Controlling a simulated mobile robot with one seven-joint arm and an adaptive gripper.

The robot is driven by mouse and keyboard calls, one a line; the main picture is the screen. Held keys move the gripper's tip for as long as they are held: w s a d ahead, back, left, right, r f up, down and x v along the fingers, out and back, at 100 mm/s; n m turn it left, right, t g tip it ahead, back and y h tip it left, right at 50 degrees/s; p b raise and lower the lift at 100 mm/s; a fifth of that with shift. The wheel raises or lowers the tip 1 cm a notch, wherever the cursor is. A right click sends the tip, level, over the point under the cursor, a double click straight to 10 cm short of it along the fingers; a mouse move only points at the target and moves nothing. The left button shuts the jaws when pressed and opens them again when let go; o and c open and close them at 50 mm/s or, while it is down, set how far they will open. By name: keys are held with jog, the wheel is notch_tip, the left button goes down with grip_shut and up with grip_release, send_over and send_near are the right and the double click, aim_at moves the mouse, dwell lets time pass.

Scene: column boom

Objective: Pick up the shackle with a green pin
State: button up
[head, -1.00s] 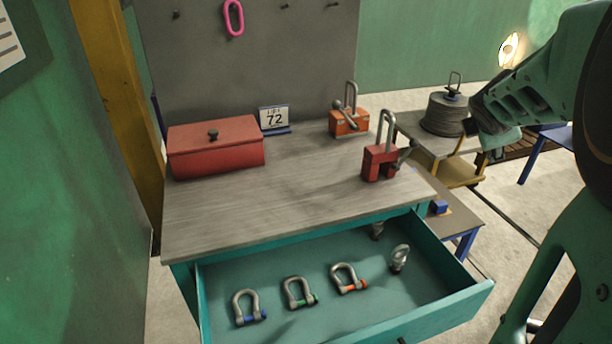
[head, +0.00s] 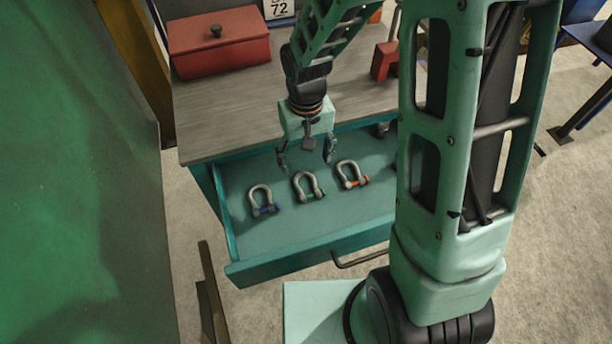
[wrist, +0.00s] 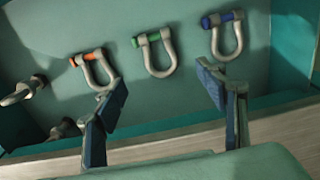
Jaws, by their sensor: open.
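The shackle with a green pin (head: 308,187) lies in the open teal drawer, in the middle of a row of three. It also shows in the wrist view (wrist: 157,52), with its pin away from the gripper and its bow toward it. My gripper (head: 307,160) is open and empty above the drawer, just behind this shackle. In the wrist view the two fingers (wrist: 168,98) stand apart, and the green-pin shackle lies beyond their tips, roughly between them. They do not touch it.
The blue-pin shackle (head: 262,200) lies to the left and the orange-pin shackle (head: 351,174) to the right. Two metal eye pieces show in the wrist view, one of them an eyebolt (wrist: 25,90). The drawer front (head: 310,252) and the worktop (head: 230,118) bound the space. A red box (head: 219,42) stands on the worktop.

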send_over(307, 190)
jog(key=f, duration=0.5)
jog(key=shift+w, duration=0.25)
jog(key=f, duration=0.3)
jog(key=f+b, duration=0.1)
jog(key=f, duration=0.1)
jog(key=shift+s+f, duration=0.1)
jog(key=shift+s, duration=0.2)
jog(key=c, duration=1.4)
